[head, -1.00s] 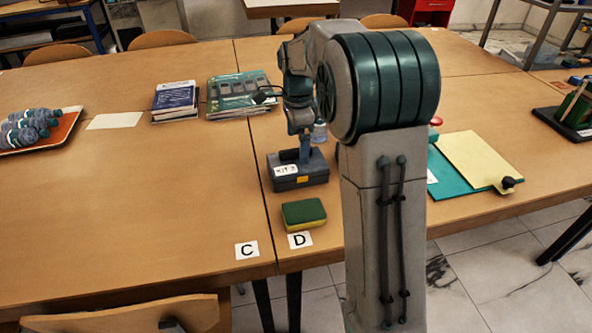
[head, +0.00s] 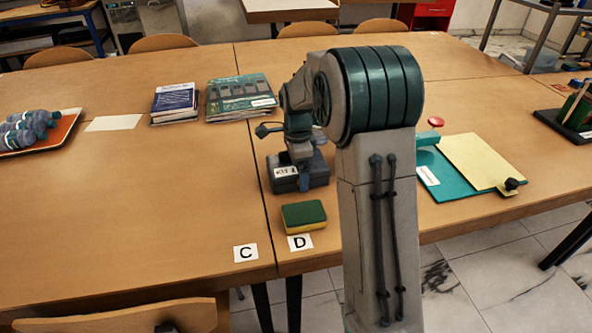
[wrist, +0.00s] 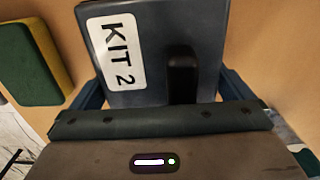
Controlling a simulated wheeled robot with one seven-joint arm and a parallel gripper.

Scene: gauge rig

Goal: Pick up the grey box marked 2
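The dark grey box (head: 283,185) stands on the near part of the right-hand table, beyond the sponge. A white label reading "KIT 2" shows on the box in the wrist view (wrist: 150,22), with a dark handle beside it. My gripper (head: 304,170) is low at the box, and part of it covers the box's front right in the head view. In the wrist view, the blue-grey fingers of my gripper (wrist: 165,92) are wide apart, one on each side of the box's near part. The fingertips are partly hidden, and I cannot tell whether they touch the box.
A green and yellow sponge (head: 304,215) lies close in front of the box, near cards C (head: 246,253) and D (head: 300,242). Books (head: 240,96) lie behind. A teal board with a yellow sheet (head: 485,160) is to the right. The table left of the box is clear.

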